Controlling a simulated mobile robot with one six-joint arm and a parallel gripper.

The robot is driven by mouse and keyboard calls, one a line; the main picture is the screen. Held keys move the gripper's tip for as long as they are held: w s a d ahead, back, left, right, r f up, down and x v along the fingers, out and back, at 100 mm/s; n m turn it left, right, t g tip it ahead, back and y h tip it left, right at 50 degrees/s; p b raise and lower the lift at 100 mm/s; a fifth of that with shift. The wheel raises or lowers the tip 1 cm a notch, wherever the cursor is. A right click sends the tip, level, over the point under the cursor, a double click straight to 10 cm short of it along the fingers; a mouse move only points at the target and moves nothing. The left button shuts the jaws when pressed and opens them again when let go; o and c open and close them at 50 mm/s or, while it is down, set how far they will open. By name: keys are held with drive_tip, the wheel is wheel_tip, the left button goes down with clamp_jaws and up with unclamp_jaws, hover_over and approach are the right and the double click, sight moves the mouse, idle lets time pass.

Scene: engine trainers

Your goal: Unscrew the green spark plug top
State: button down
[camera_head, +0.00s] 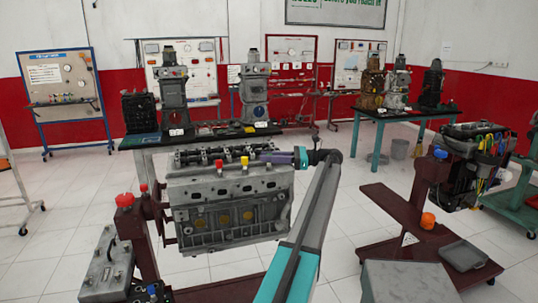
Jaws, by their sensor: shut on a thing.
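A grey engine block (228,201) is held on a maroon stand. A red spark plug top (220,171) and a yellow spark plug top (245,162) stand in a row along its upper edge. My gripper (270,157), with purple fingers, reaches in from the right at the upper right of the engine, in line with the row. It is shut at its tip on what appears to be the green spark plug top, which the fingers hide. Whether that top is still seated or lifted cannot be told.
A maroon cart (372,193) with an orange cap (428,220) and a grey tray (463,255) stands to the right. Tables with engine parts stand at the back. Tiled floor (60,220) is clear at left.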

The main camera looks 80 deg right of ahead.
idle(0.5)
drive_tip(key=c, duration=1.9)
unclamp_jaws()
drive_tip(key=shift+a, duration=0.1)
drive_tip(key=shift+o, duration=0.2)
drive_tip(key=shift+s+r+p, duration=0.1)
drive_tip(key=shift+p, duration=0.45)
